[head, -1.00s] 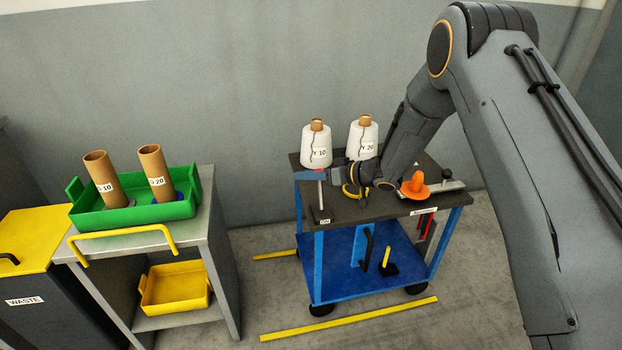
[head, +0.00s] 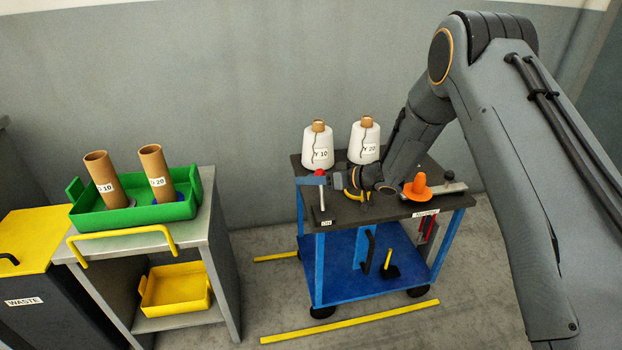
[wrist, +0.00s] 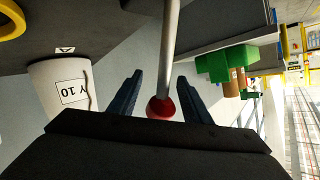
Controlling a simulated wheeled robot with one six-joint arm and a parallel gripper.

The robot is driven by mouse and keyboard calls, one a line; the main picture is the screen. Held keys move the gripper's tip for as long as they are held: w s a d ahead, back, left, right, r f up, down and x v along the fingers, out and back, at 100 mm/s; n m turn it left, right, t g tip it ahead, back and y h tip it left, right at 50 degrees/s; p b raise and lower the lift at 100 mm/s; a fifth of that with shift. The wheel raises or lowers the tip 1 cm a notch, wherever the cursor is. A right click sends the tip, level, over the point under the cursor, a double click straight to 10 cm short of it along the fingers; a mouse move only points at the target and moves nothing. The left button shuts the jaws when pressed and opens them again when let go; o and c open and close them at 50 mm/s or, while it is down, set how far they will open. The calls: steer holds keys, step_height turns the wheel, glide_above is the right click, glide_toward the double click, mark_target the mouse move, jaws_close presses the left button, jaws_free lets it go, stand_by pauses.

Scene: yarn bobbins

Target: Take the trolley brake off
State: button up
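The trolley (head: 372,270) is blue with a dark top, and it stands inside yellow floor strips. An upright grey lever with a red knob (head: 320,173) rises from its front left corner, beside a small label (head: 326,222) that seems to read ON. My gripper (head: 319,181) is at the top of this lever. In the wrist view the two dark blue fingers (wrist: 161,85) are apart, with the rod and the red knob (wrist: 162,107) between them. Gaps show on both sides, so the fingers do not grip it.
Two white yarn cones, Y 10 (head: 318,148) and Y 20 (head: 364,141), stand behind my gripper on the trolley top. An orange cone-shaped piece (head: 418,187) is to the right. A yellow ring-shaped thing (wrist: 11,18) lies nearby. A green tray (head: 135,214) with brown tubes is at left.

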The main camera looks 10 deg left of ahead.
steer(key=shift+a+r, duration=0.1)
steer(key=v, duration=0.7)
steer(key=shift+s+d, duration=0.15)
steer(key=shift+d, duration=0.25)
steer(key=shift+r, duration=0.15)
steer(key=w+d+r+m+t+h+p, duration=0.1)
steer(key=d+r+m+t+h+p, duration=0.1)
steer(key=d+r+h, duration=0.35)
steer(key=d+r+m+t+h+p, duration=0.1)
steer(key=d+r+t+h, duration=0.15)
steer(key=d, duration=0.55)
steer(key=s+d+r+m+h, duration=0.25)
steer(key=s+d, duration=0.35)
steer(key=d, duration=0.3)
steer(key=s+d+r+m+g+h+p, duration=0.1)
steer(key=s+d+g, duration=0.3)
steer(key=s, duration=1.1)
steer(key=s+d+r+m+g+h+p, duration=0.1)
steer(key=s+d+m+g, duration=0.3)
steer(key=s, duration=1.1)
steer(key=shift+s+r+h+p, duration=0.35)
steer(key=shift+s+h+p, duration=0.1)
steer(key=shift+p, duration=0.1)
